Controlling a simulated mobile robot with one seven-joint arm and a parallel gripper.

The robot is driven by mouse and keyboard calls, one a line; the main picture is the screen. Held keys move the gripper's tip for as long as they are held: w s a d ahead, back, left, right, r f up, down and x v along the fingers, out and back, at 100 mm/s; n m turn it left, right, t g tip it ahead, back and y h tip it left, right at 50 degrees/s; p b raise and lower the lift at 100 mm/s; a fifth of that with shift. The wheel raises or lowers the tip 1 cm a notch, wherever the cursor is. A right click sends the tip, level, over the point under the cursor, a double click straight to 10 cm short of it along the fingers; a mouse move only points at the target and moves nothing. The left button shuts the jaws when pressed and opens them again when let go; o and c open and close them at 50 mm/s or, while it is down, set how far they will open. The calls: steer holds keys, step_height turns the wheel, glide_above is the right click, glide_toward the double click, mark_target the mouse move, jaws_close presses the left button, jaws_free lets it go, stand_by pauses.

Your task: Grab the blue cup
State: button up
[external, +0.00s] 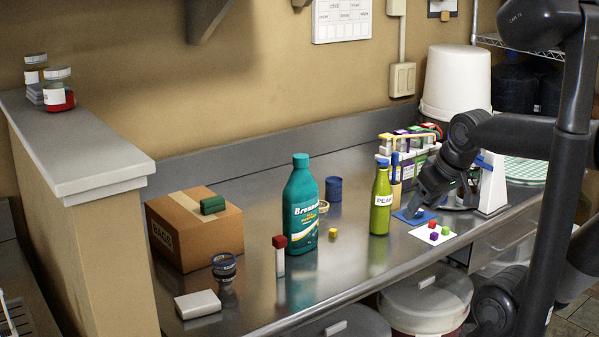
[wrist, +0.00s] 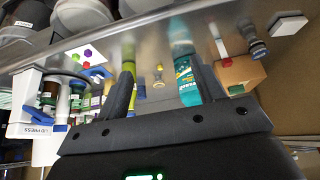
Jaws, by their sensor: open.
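The blue cup (external: 334,189) stands on the steel counter behind and to the right of the teal bottle (external: 301,205). My gripper (external: 412,213) is low over the right part of the counter, beside the green bottle (external: 381,200), well to the right of the cup. In the wrist view my gripper (wrist: 161,72) has its two dark fingers spread apart with nothing held between them. The teal bottle also shows in the wrist view (wrist: 184,70), near the right finger.
The green bottle stands between my gripper and the cup. A yellow cube (external: 333,233) lies near the teal bottle. A tube rack (external: 408,158) stands behind my gripper.

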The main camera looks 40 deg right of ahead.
steer(key=shift+o, duration=0.4)
steer(key=w+d+r+m+g, duration=0.1)
steer(key=w+d+r+m, duration=0.15)
steer(key=w, duration=0.35)
steer(key=w+d+r+m, duration=0.2)
steer(key=w+r, duration=0.2)
steer(key=w, duration=0.3)
steer(key=m+g+h, duration=0.3)
steer(key=m+g, duration=0.1)
steer(key=m, duration=0.7)
glide_above(335, 186)
steer(key=w+a, duration=0.1)
step_height(335, 186, down, 17)
steer(key=shift+n, duration=0.25)
steer(key=x, duration=1)
steer(key=shift+w+d+f, duration=0.1)
steer(key=shift+w+d, duration=0.05)
steer(key=shift+w, duration=0.2)
steer(key=shift+c, duration=0.2)
